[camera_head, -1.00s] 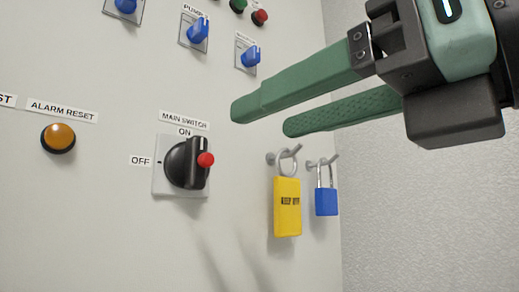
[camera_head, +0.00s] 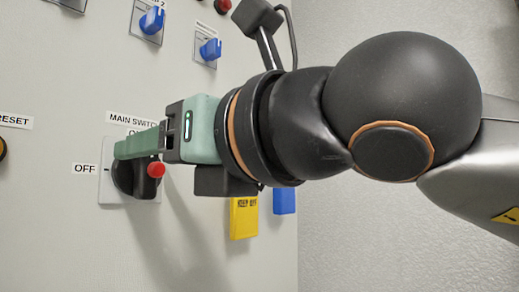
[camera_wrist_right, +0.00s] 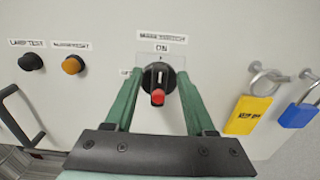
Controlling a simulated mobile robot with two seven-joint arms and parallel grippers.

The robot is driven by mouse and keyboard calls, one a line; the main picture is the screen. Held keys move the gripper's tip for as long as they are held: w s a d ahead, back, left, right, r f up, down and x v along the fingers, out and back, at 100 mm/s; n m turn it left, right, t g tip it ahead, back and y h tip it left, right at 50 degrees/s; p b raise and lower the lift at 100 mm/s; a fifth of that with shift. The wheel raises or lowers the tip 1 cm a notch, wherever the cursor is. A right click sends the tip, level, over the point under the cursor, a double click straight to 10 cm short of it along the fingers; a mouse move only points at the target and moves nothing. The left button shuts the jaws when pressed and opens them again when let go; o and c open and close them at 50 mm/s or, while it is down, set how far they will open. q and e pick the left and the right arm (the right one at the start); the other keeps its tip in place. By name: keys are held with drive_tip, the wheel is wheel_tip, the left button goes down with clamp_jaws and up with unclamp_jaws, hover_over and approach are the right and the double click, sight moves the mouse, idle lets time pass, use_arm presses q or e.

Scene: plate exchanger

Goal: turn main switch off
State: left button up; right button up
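The main switch is a black rotary knob (camera_head: 125,178) with a red tip (camera_head: 156,169) on a pale square plate (camera_head: 110,192), with an OFF label (camera_head: 84,169) at its left. In the right wrist view the knob (camera_wrist_right: 159,78) has its white mark upward, towards the ON label (camera_wrist_right: 162,49). My right gripper (camera_head: 130,150) is at the switch and hides part of it. In the wrist view its green fingers (camera_wrist_right: 158,85) are spread, one on each side of the knob; I cannot tell whether they touch it. My left gripper is not in view.
Blue selector knobs (camera_head: 152,20) sit above. An orange button (camera_wrist_right: 73,65) and a black one (camera_wrist_right: 31,61) are to the left.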

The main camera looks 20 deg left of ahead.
clamp_jaws()
idle(0.3)
drive_tip(key=shift+f, duration=0.1)
drive_tip(key=shift+s+a+n+b, duration=0.1)
drive_tip(key=shift+s+n+b, duration=0.1)
drive_tip(key=shift+n+b, duration=0.8)
drive_tip(key=n, duration=0.4)
drive_tip(key=s+n+b, duration=0.1)
drive_tip(key=n, duration=0.3)
drive_tip(key=f+n+b, duration=0.1)
drive_tip(key=n, duration=0.3)
drive_tip(key=shift+s+a+n, duration=0.15)
drive_tip(key=shift+a+n, duration=0.1)
drive_tip(key=shift+n, duration=0.15)
drive_tip(key=shift+f+n, duration=0.15)
drive_tip(key=shift+n, duration=0.6)
drive_tip(key=shift+f+n, duration=0.15)
drive_tip(key=shift+n, duration=0.6)
